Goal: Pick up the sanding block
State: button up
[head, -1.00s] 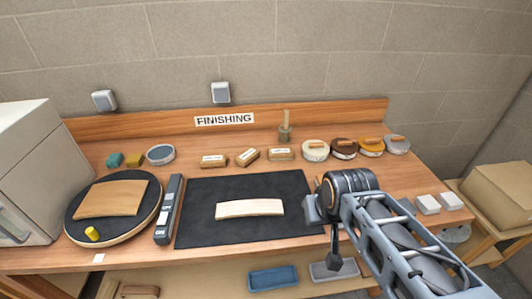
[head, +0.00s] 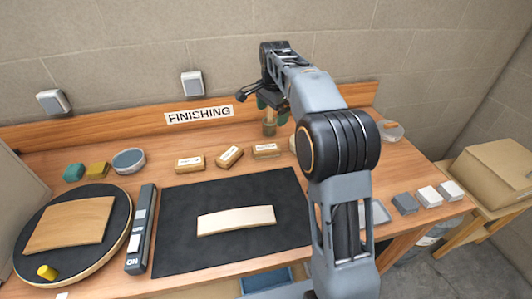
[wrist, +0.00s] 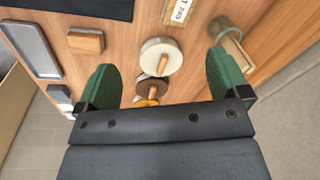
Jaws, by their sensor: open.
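Several labelled wooden blocks stand in a row at the back of the bench: a left one (head: 189,164), a middle one (head: 230,157) and a right one (head: 265,150). The wrist view shows an unlabelled wooden block (wrist: 86,43) with a darker underside, lying between a grey tray and round tins; my arm hides it in the head view. I cannot tell for certain which is the sanding block. My gripper (head: 266,101) is above the back of the bench, near the brush pot. Its green fingers (wrist: 163,85) are apart with nothing held between them.
The brush pot (wrist: 228,35) is close to one finger. A white-topped tin (wrist: 161,60) and a brown tin (wrist: 150,88) lie below the gripper. The black mat (head: 180,225) holds a pale curved strip (head: 236,219). Grey and white blocks (head: 428,196) sit at the right.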

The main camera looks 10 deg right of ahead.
jog(key=w+f+m+g, duration=0.1)
jog(key=w+f+m, duration=0.4)
jog(key=w+f, duration=0.2)
jog(key=b, duration=0.2)
send_over(266, 147)
notch_tip(266, 147, down, 9)
jog(key=shift+d+r, duration=0.1)
jog(key=shift+r, duration=0.05)
jog(key=shift+f+p, duration=0.4)
jog(key=shift+f, duration=2.6)
jog(key=c, duration=1)
jog(key=shift+r, duration=0.1)
